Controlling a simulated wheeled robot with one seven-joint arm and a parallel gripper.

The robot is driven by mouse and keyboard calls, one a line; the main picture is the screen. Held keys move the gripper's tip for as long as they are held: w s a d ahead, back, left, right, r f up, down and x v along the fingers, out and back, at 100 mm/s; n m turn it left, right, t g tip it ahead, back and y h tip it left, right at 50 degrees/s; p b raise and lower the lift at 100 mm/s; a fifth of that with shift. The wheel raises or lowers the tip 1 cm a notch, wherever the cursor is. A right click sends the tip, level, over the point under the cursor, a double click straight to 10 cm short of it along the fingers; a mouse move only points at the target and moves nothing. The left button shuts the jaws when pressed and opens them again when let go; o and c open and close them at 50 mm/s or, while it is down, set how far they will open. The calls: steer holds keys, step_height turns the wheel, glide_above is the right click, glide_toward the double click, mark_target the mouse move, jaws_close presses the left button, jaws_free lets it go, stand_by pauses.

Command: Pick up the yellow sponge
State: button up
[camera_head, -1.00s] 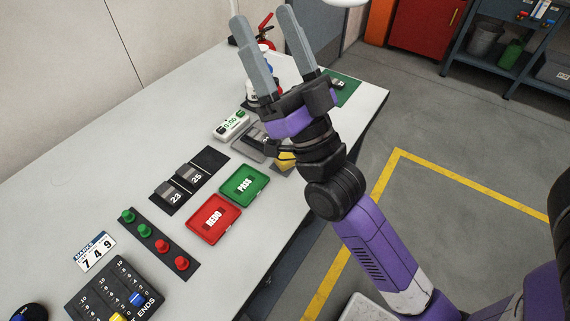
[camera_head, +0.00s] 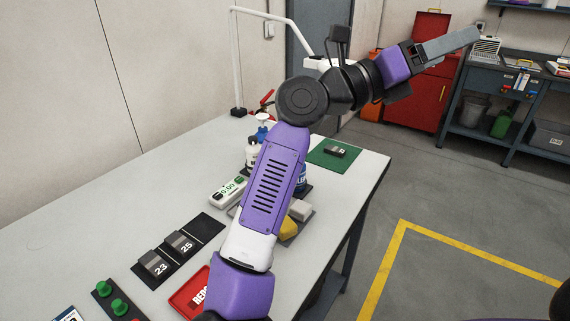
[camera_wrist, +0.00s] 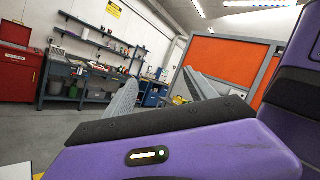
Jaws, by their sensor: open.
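A yellow sponge (camera_head: 288,229) shows in part on the table, just right of my forearm, which hides its left side. A light grey block (camera_head: 300,209) lies right behind it on a dark tray or mat. My gripper (camera_head: 462,45) is raised high at the upper right, far from the sponge, and points right and away from the table. In the wrist view my gripper's two grey fingers (camera_wrist: 160,92) stand apart with nothing between them. The sponge is not in the wrist view.
The white table (camera_head: 110,210) carries a red tray (camera_head: 187,300), blocks numbered 23 and 25, a timer (camera_head: 228,189), bottles and a green mat (camera_head: 322,153). A lamp arm (camera_head: 270,14) rises at the back. A red cabinet (camera_head: 415,100) and grey workbench stand behind.

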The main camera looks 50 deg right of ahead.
steer(key=w+f+m+t+y+b, duration=0.1)
steer(key=w+f+t+y, duration=0.2)
steer(key=f, duration=0.7)
steer(key=w+f+m+t+y+b, duration=0.15)
steer(key=f+t+y, duration=0.3)
steer(key=f, duration=0.55)
steer(key=w+a+f+t+y, duration=0.2)
steer(key=w+a+f+y, duration=0.1)
steer(key=w+a, duration=0.1)
steer(key=w+a+f+t+y, duration=0.2)
steer(key=w+a+f+y, duration=0.1)
steer(key=w+a, duration=0.2)
steer(key=w+a+f+t+y+b, duration=0.1)
steer(key=w+a+f+t+y, duration=0.1)
steer(key=w+a+f+y, duration=0.1)
steer(key=shift+w+a+f+m, duration=0.25)
steer(key=shift+w+a, duration=0.3)
steer(key=shift+w, duration=0.4)
steer(key=shift+w+a+f+m, duration=0.1)
steer(key=shift+w+a+f, duration=0.2)
steer(key=shift+w+a, duration=0.45)
steer(key=shift+w+f, duration=0.25)
steer(key=shift+f, duration=0.05)
steer(key=shift+s+f, duration=0.2)
steer(key=shift+f, duration=3.35)
jaws_close()
steer(key=shift+r, duration=0.1)
